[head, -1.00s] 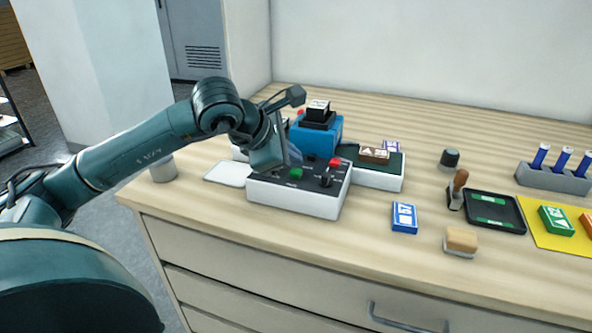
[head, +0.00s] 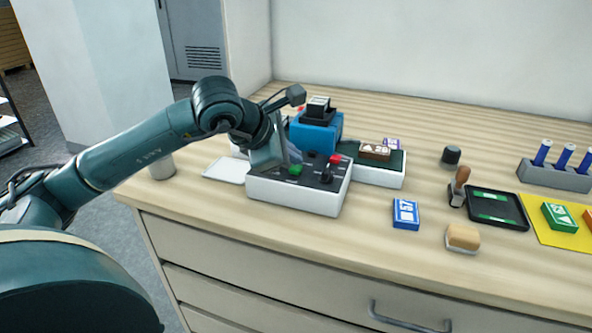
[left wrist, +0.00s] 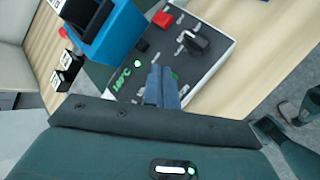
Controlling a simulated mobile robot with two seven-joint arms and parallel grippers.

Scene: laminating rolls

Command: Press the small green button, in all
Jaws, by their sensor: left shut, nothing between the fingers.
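The control box (head: 292,197) is white with a dark top and stands near the table's left front. The small green button (head: 296,169) is on its top, left of a black knob (head: 326,176) and a red button (head: 335,159). My left gripper (head: 291,158) is shut and empty, pointing down just above or at the green button. In the left wrist view the shut fingers (left wrist: 162,88) partly cover the green button (left wrist: 175,75). I cannot tell whether they touch it. A green temperature readout (left wrist: 122,78) is lit on the panel. My right gripper is not in view.
A blue stamping machine (head: 317,134) stands behind the box. A white tray with a dark green top (head: 388,173) sits to its right.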

